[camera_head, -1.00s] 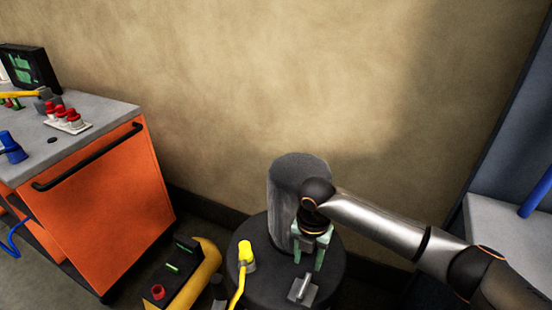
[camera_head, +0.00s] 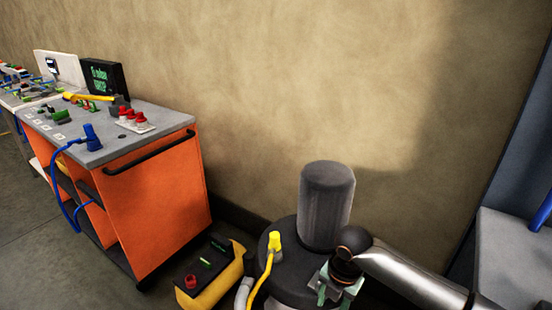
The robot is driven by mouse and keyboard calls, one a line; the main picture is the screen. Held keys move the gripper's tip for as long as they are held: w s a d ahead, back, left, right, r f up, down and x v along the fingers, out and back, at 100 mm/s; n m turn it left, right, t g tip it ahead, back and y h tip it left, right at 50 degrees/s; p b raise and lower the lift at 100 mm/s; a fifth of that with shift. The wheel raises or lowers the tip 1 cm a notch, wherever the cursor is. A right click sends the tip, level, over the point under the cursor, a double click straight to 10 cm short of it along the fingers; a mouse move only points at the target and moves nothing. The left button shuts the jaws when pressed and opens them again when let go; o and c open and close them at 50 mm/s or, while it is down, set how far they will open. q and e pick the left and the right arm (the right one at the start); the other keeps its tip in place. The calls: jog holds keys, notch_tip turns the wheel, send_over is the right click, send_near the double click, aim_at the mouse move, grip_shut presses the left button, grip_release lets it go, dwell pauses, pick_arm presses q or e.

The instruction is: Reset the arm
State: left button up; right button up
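My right arm comes in from the lower right. Its gripper (camera_head: 334,295) points down beside the dark grey cylinder (camera_head: 327,205) on a round black base (camera_head: 285,262). The green fingers are partly cut off by the bottom edge of the view, and I cannot tell whether they are open or hold anything. A yellow plug with a yellow cable (camera_head: 274,242) stands on the left of the round base. My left gripper is not in view.
An orange cart (camera_head: 155,195) with a grey top stands at the left, holding red knobs (camera_head: 132,117), a blue plug (camera_head: 92,137) and a small screen (camera_head: 104,79). A yellow and black control box (camera_head: 208,270) sits on the floor. A grey surface (camera_head: 512,250) is at the right.

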jog(key=s+a+f+m+t+y+p, duration=0.1)
jog(key=s+a+f+m+t+y, duration=0.1)
jog(key=s+a+f+m+y, duration=0.3)
jog(key=s+a+f+m+t+p, duration=0.1)
jog(key=a+f+m+t, duration=0.2)
jog(key=m, duration=0.4)
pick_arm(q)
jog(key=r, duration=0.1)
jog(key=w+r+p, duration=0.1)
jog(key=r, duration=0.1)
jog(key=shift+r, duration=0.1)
pick_arm(e)
jog(key=s+d+f+m+t+h, duration=0.1)
jog(key=s+d+m+t+h, duration=0.2)
jog(key=s+d+m, duration=0.8)
jog(key=d+m+t, duration=0.1)
jog(key=m, duration=0.2)
jog(key=shift+s+f+m, duration=0.3)
